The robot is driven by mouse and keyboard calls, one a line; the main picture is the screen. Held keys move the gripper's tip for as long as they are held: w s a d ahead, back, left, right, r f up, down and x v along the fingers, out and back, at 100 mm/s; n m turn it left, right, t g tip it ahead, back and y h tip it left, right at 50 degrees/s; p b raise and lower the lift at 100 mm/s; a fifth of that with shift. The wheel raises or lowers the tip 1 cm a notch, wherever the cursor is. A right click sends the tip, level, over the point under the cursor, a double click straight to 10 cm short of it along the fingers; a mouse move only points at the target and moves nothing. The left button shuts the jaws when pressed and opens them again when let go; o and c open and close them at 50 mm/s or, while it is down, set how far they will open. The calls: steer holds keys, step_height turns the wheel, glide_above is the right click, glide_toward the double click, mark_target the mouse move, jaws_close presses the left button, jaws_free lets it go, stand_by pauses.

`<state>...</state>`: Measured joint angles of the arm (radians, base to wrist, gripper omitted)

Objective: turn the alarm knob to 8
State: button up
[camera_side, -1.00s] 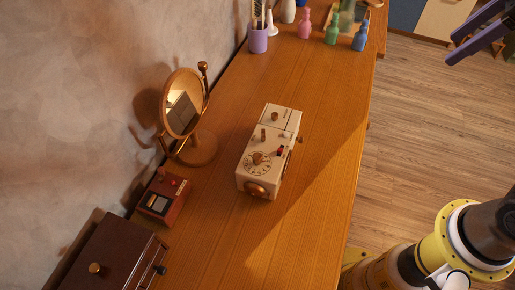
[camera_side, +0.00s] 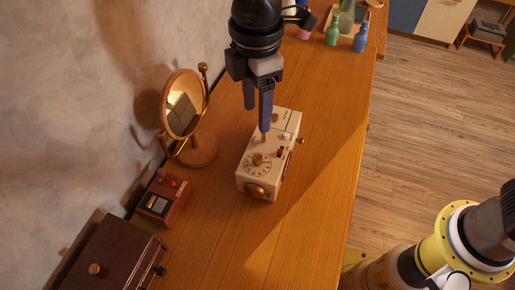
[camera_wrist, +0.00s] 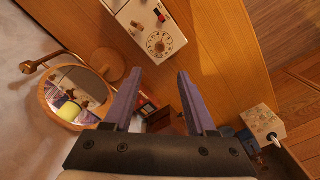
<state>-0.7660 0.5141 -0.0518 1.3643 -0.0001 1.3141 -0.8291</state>
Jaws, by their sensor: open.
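A cream box-shaped device (camera_side: 254,175) stands on the wooden desk. Its sloped face has a round dial (camera_side: 258,164) with marks around a brown central knob; the numbers are too small to read. The device also shows at the top of the wrist view (camera_wrist: 137,18), with its dial (camera_wrist: 158,43) just above the fingertips. My gripper (camera_side: 258,118) is open and empty, its purple fingers pointing down near the device's back left part in the side view. One finger hides part of the device's top. The open fingers also show in the wrist view (camera_wrist: 159,74), apart from the dial.
A round mirror (camera_side: 183,104) on a stand and a small red box (camera_side: 163,197) are left of the device. A dark brown cabinet (camera_side: 110,254) is at the lower left. Small bottles (camera_side: 332,35) stand at the back. The desk right of the device is clear.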

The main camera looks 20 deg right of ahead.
mark_target(258, 157)
step_height(258, 157, down, 14)
steer(key=shift+d+r, duration=0.1)
steer(key=shift+r, duration=0.15)
stand_by(0.3)
jaws_close()
